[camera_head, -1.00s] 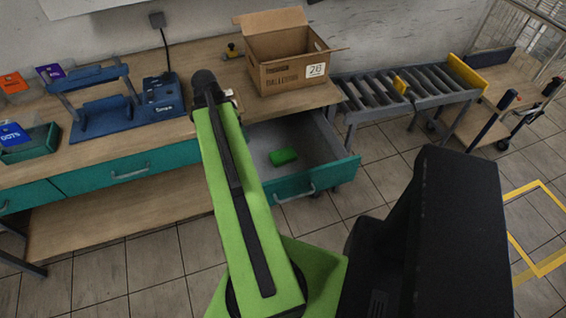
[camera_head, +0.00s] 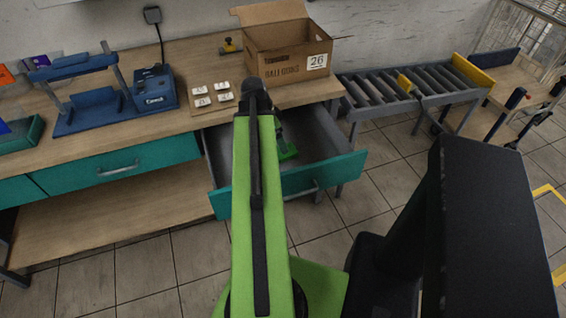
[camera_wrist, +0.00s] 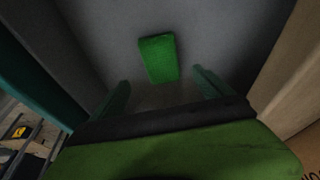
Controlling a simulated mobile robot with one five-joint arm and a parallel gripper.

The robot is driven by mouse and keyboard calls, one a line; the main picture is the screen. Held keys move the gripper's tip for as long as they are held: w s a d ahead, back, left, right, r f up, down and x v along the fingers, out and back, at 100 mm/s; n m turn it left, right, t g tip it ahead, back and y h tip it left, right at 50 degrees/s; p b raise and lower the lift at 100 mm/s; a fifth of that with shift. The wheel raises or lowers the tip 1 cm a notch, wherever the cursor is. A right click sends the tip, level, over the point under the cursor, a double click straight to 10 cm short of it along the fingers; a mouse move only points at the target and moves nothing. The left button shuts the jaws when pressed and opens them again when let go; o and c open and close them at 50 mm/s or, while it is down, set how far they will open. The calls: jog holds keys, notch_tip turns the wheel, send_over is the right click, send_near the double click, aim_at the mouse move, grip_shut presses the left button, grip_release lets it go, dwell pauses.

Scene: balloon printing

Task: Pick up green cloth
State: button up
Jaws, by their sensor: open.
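The green cloth (camera_wrist: 158,58) is a small bright green block-like piece lying flat on the grey floor of the open drawer (camera_head: 320,182). In the head view the cloth (camera_head: 288,153) is partly hidden by my arm and gripper. My gripper (camera_wrist: 160,88) is open and empty in the wrist view, with one finger on each side. The cloth lies just ahead of the fingertips, roughly centred between them, and is not between them. In the head view my gripper is over the drawer, largely hidden by my arm.
On the wooden workbench (camera_head: 190,55) stand an open cardboard box (camera_head: 285,65), several small white tiles (camera_head: 212,95) and a blue device (camera_head: 153,90). A roller conveyor (camera_head: 385,92) stands to the right.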

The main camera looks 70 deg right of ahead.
aim_at(292, 153)
jog(key=b+x, duration=0.1)
jog(key=x, duration=0.1)
jog(key=shift+d+f, duration=0.1)
jog(key=shift+f, duration=0.25)
jog(key=shift+r, duration=0.1)
jog(key=b+x, duration=0.5)
jog(key=shift+d+f, duration=0.1)
jog(key=shift+f, duration=0.1)
jog(key=shift+r, duration=0.2)
jog(key=c, duration=1.4)
jog(key=shift+c, duration=0.2)
jog(key=shift+r, duration=0.1)
